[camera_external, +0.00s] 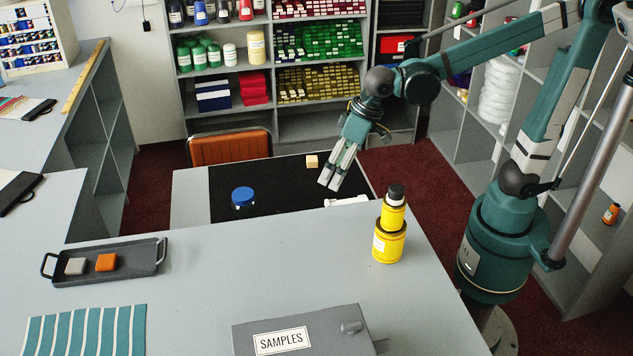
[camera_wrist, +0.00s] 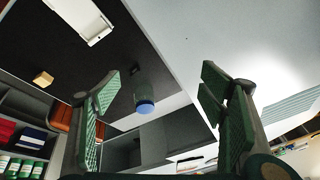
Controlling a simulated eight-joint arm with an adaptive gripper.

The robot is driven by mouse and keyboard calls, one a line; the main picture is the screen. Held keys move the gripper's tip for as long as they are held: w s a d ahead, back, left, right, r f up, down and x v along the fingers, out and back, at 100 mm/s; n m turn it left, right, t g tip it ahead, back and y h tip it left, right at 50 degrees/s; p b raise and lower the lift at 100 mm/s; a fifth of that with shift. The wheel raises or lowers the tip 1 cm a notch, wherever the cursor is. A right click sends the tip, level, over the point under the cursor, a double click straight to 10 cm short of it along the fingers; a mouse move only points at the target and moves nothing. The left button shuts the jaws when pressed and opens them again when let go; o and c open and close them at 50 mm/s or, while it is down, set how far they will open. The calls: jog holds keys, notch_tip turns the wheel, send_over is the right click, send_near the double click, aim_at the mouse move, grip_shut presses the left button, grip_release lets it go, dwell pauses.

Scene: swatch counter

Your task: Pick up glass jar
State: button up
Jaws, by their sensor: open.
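The glass jar (camera_external: 243,198) has a blue lid and stands on the black mat (camera_external: 275,190) at the lower counter section. Its clear body is hard to make out in the external view. In the wrist view the jar (camera_wrist: 145,106) shows between my fingers, beyond their tips, with its blue lid and dark-looking see-through body. My gripper (camera_external: 328,186) points down over the right part of the mat, to the right of the jar and apart from it. In the wrist view my gripper (camera_wrist: 160,88) has its fingers wide apart with nothing between them.
A wooden block (camera_external: 312,161) sits at the mat's back edge. A white object (camera_external: 347,201) lies near my gripper, partly hidden. Yellow containers with a black cap (camera_external: 389,240), a dark tray (camera_external: 125,265) and a SAMPLES box (camera_external: 300,330) stand on the higher counter in front.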

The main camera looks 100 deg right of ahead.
jog(key=w+d+m+g+p, duration=0.15)
jog(key=w+d, duration=0.25)
jog(key=w, duration=0.4)
jog(key=m+g+p, duration=0.2)
jog(key=m+p, duration=0.3)
jog(key=m, duration=0.1)
send_near(245, 193)
jog(key=s+a, duration=0.4)
jog(key=a, duration=0.1)
jog(key=shift+m+g+y, duration=0.25)
jog(key=shift+m+y, duration=0.05)
jog(key=shift+m, duration=0.55)
jog(key=w+d+f, duration=0.1)
jog(key=f, duration=0.1)
jog(key=w+d+f+p, duration=0.1)
jog(key=d+f, duration=0.1)
jog(key=f, duration=0.1)
jog(key=w+d+f, duration=0.1)
jog(key=w+f, duration=0.1)
jog(key=shift+w+d+f+p, duration=0.1)
jog(key=shift+d+f+p, duration=0.1)
jog(key=shift+d+p, duration=0.15)
jog(key=shift+w+d+f, duration=0.3)
jog(key=shift+f, duration=0.4)
jog(key=shift+f, duration=0.1)
jog(key=shift+f, duration=1.2)
jog(key=shift+f, duration=0.1)
